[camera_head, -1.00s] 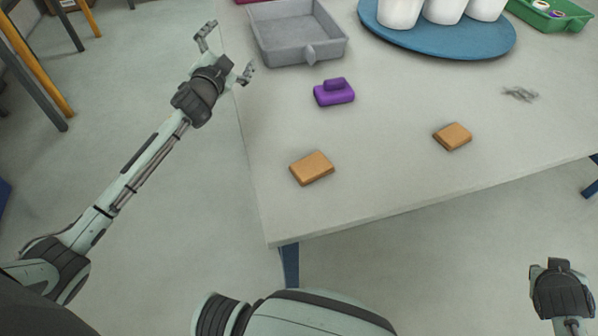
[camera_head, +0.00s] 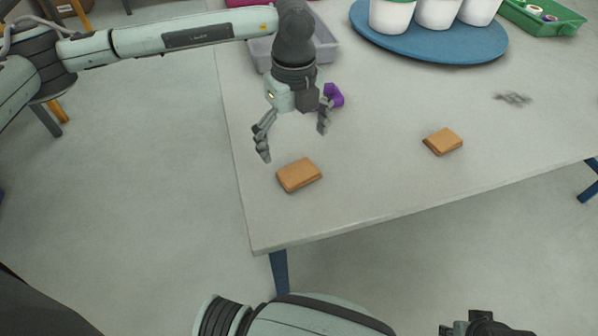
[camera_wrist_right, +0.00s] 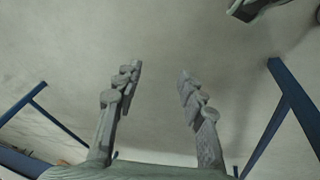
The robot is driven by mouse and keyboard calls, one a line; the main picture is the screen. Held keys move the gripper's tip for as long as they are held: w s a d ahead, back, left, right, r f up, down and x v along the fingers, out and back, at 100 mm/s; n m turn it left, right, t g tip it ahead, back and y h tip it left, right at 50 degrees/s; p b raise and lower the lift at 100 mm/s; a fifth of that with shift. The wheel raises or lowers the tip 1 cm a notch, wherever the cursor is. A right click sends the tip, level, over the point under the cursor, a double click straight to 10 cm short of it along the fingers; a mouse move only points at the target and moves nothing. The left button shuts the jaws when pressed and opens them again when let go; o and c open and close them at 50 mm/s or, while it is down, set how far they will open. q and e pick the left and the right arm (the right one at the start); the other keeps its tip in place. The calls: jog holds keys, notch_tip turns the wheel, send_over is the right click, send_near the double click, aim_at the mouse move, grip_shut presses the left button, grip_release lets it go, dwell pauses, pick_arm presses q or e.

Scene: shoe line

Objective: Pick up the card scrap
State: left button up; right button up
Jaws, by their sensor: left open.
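Two small tan-brown flat blocks lie on the table: a nearer one (camera_head: 299,175) at the front left and another (camera_head: 442,141) to the right. A wispy grey scrap (camera_head: 513,99) lies farther back at the right. I cannot tell for sure which of these is the card scrap. My left gripper (camera_head: 294,143) is open and empty, pointing down just behind and above the nearer tan block, apart from it. My right gripper shows only in part at the bottom edge of the head view; in the right wrist view (camera_wrist_right: 160,75) its fingers are apart with nothing between them.
A purple block-like thing (camera_head: 334,96) is partly hidden behind my left gripper. The grey tray (camera_head: 327,50) is partly hidden by my left arm. A blue round tray (camera_head: 430,45) holds white cups. A green bin (camera_head: 540,18) stands at the back right. The table's front middle is clear.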

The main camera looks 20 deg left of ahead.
aim_at(299, 171)
pick_arm(q)
jog(key=f, duration=0.4)
jog(key=d+f, duration=0.1)
jog(key=f, duration=0.2)
jog(key=shift+p, duration=0.3)
jog(key=c, duration=1.1)
jog(key=shift+r, duration=0.15)
jog(key=shift+c, duration=0.3)
